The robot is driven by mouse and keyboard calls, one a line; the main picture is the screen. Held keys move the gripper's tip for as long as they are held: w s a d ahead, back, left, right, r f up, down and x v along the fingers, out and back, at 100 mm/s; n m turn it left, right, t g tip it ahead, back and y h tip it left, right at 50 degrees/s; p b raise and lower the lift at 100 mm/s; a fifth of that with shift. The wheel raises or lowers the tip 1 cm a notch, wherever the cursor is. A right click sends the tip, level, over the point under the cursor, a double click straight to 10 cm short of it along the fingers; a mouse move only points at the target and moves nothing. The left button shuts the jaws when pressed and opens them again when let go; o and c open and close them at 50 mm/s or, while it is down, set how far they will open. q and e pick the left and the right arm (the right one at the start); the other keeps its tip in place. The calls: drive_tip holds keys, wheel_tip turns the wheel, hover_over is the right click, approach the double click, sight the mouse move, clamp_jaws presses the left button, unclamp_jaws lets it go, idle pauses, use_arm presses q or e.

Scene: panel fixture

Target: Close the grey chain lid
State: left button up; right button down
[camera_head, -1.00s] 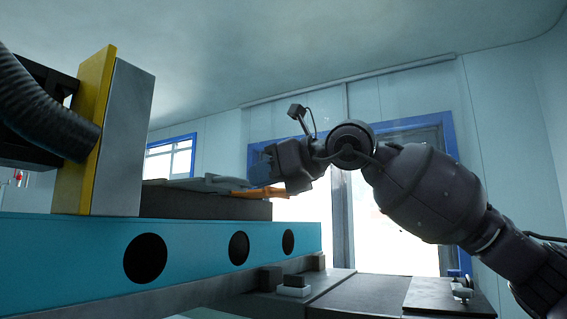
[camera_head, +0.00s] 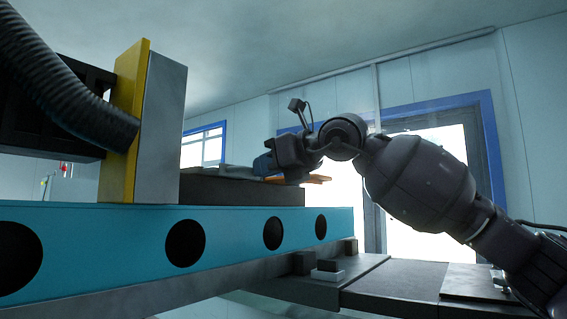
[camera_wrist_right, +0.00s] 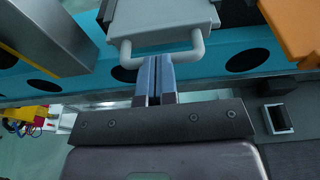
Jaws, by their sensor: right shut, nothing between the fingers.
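The grey lid (camera_head: 236,171) lies nearly flat on top of a dark block in the head view, partly hidden by my gripper. In the right wrist view the grey lid (camera_wrist_right: 165,14) is at the top centre, with a pale U-shaped handle (camera_wrist_right: 185,55) on its near edge. My right gripper (camera_head: 264,165) is at the lid's near end. In the right wrist view my right gripper (camera_wrist_right: 152,62) is shut and empty, its blue fingertips at the handle's bar. I cannot tell whether they touch it. My left gripper is not in view.
An upright grey slab (camera_head: 161,125) with a yellow face (camera_head: 125,120) stands left of the lid, with a dark ribbed hose before it. An orange piece (camera_wrist_right: 295,25) is right of the lid. A blue beam (camera_head: 100,225) with round holes runs below.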

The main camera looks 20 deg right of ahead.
sight(226, 174)
drive_tip(key=x, duration=0.3)
drive_tip(key=r+x, duration=0.1)
drive_tip(key=x, duration=0.2)
drive_tip(key=shift+w+a+r+p, duration=0.1)
drive_tip(key=shift+w+a+p, duration=0.05)
drive_tip(key=shift+p, duration=0.2)
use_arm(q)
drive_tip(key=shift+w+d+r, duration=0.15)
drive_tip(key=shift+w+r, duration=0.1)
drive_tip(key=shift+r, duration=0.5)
